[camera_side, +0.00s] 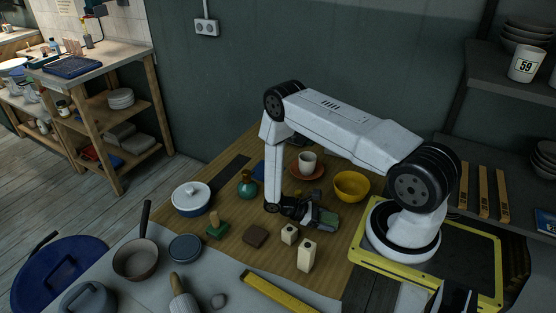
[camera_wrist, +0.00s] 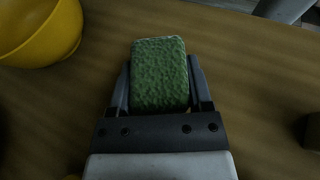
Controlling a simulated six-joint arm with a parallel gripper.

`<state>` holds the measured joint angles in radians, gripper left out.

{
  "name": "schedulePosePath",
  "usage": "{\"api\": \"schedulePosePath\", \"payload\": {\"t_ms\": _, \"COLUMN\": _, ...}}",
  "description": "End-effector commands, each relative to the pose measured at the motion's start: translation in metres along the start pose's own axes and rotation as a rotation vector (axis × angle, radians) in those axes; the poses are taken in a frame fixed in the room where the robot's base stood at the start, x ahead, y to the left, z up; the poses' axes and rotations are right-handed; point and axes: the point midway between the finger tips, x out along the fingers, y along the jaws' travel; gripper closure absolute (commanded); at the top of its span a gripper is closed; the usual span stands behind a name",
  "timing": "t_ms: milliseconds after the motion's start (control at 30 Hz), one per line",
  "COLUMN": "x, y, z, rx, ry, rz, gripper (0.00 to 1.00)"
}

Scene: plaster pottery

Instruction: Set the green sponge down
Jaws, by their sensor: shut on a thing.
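The green sponge (camera_wrist: 158,75) is a rough-textured block with rounded corners. My gripper (camera_wrist: 159,80) is shut on it, with one finger along each long side in the wrist view. In the side view the sponge (camera_side: 328,219) shows small and dark at the end of my gripper (camera_side: 316,215), low over the wooden tabletop (camera_side: 228,237). I cannot tell whether its underside touches the wood.
A yellow bowl (camera_side: 352,186) stands close behind the sponge, with a white cup (camera_side: 307,161) on an orange saucer (camera_side: 318,173) farther back. A teal vase (camera_side: 247,184) is left.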

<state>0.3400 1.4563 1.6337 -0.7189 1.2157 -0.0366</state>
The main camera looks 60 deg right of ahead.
Motion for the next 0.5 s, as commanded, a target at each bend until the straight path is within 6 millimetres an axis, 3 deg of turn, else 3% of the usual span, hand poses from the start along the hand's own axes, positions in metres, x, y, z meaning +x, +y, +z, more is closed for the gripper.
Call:
{"api": "schedulePosePath", "payload": {"t_ms": 267, "x": 0.0019, "y": -0.0003, "z": -0.0037, "rx": -0.001, "ry": -0.001, "rz": 0.000, "gripper": 0.90}}
{"api": "schedulePosePath", "payload": {"t_ms": 300, "x": 0.0017, "y": -0.0002, "z": -0.0035, "rx": 0.000, "ry": -0.001, "rz": 0.000, "gripper": 0.22}}
{"api": "schedulePosePath", "payload": {"t_ms": 367, "x": 0.0017, "y": -0.0002, "z": -0.0035, "rx": 0.000, "ry": -0.001, "rz": 0.000, "gripper": 0.03}}
{"api": "schedulePosePath", "payload": {"t_ms": 500, "x": 0.0016, "y": -0.0002, "z": -0.0034, "rx": 0.000, "ry": 0.000, "rz": 0.000, "gripper": 0.00}}
